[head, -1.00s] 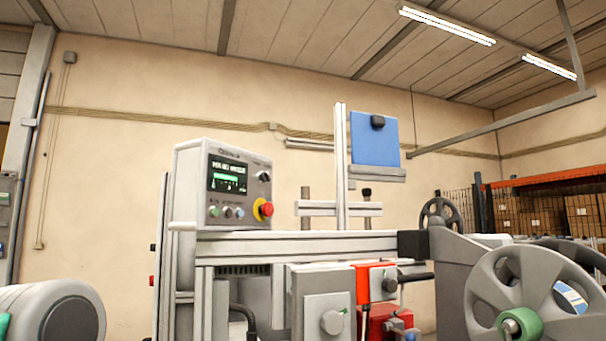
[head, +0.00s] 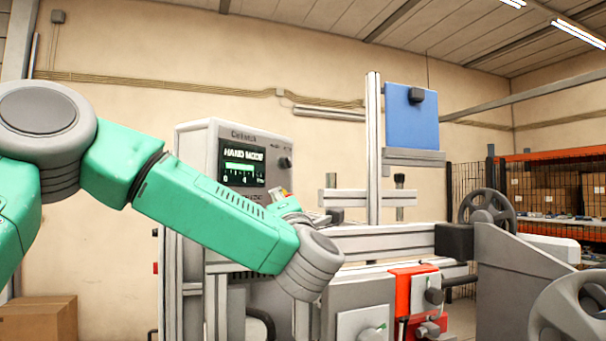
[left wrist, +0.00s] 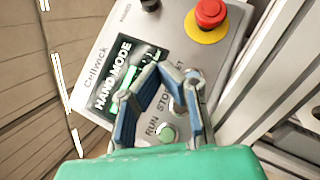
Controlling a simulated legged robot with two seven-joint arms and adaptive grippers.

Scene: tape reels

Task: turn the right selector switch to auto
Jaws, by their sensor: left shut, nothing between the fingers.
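The control panel (head: 222,145) stands left of the machine's middle. Its screen (head: 243,165) reads HAND MODE. A dark selector knob (head: 285,162) sits right of the screen; it also shows at the top edge of the left wrist view (left wrist: 150,5). Its label is too small to read, and I cannot tell its setting. My left gripper (left wrist: 170,82) is shut and empty, in front of the panel's lower part, over the screen's edge and the RUN, STOP row. It appears apart from the knob. In the head view my arm hides the panel's lower part. My right gripper is not in view.
A red emergency stop (left wrist: 210,13) on a yellow base sits beside the knob. A green button (left wrist: 168,132) is by RUN. A handwheel (head: 487,212) and a frame with a blue plate (head: 411,120) stand to the right.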

